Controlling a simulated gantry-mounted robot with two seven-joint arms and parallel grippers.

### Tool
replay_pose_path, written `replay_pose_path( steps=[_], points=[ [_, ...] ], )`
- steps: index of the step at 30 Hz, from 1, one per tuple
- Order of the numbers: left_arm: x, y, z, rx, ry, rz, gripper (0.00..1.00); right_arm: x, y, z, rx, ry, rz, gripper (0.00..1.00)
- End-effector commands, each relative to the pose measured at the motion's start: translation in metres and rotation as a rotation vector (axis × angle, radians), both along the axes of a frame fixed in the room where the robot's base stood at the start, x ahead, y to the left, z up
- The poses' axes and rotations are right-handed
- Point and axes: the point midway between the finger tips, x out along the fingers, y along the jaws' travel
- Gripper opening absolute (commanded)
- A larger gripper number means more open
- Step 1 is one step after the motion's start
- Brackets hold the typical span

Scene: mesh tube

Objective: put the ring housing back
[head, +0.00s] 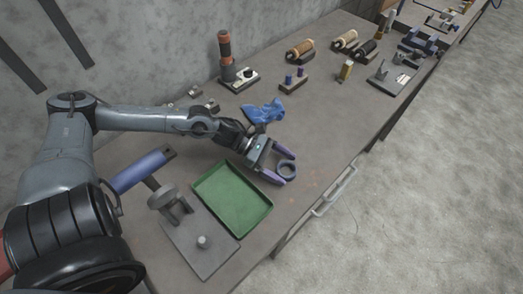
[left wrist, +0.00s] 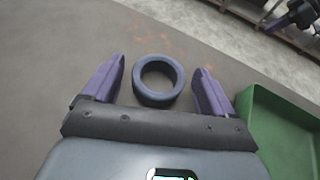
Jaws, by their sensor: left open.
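The ring housing is a dark blue-grey ring (head: 287,169) lying flat on the workbench, to the right of the green tray. In the left wrist view the ring (left wrist: 158,98) sits between the two purple fingers, with gaps on both sides. My left gripper (head: 281,166) is open around the ring; its fingers also show in the left wrist view (left wrist: 157,88). The green tray (head: 205,183) is empty and lies just beside the gripper. My right gripper is not in view.
A grey plate (head: 203,262) with a small peg and a blue-handled tool (head: 142,171) lie near my arm. A blue cloth (head: 264,112) lies behind the gripper. Spools and fixtures (head: 300,50) stand farther back. The bench's front edge and a drawer handle (head: 334,190) are close to the right.

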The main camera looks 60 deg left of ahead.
Motion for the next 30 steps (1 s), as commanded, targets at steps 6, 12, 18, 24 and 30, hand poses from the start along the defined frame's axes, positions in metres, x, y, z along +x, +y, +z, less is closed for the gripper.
replay_pose_path(
  steps=[6,12,18,24,30],
  points=[
    [-0.01,0.014,0.008,0.005,0.007,-0.001,0.86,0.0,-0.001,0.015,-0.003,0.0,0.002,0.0],
    [-0.022,0.034,0.022,0.005,0.007,-0.001,0.86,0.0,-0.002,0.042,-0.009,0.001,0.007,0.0],
    [-0.036,0.057,0.034,0.003,0.006,-0.001,0.86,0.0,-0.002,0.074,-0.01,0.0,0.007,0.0],
    [-0.047,0.075,0.042,0.003,0.003,-0.001,0.86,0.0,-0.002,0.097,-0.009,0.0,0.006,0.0],
    [-0.054,0.088,0.045,0.0,0.001,0.0,0.86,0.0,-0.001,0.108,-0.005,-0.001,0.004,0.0]
  ],
)
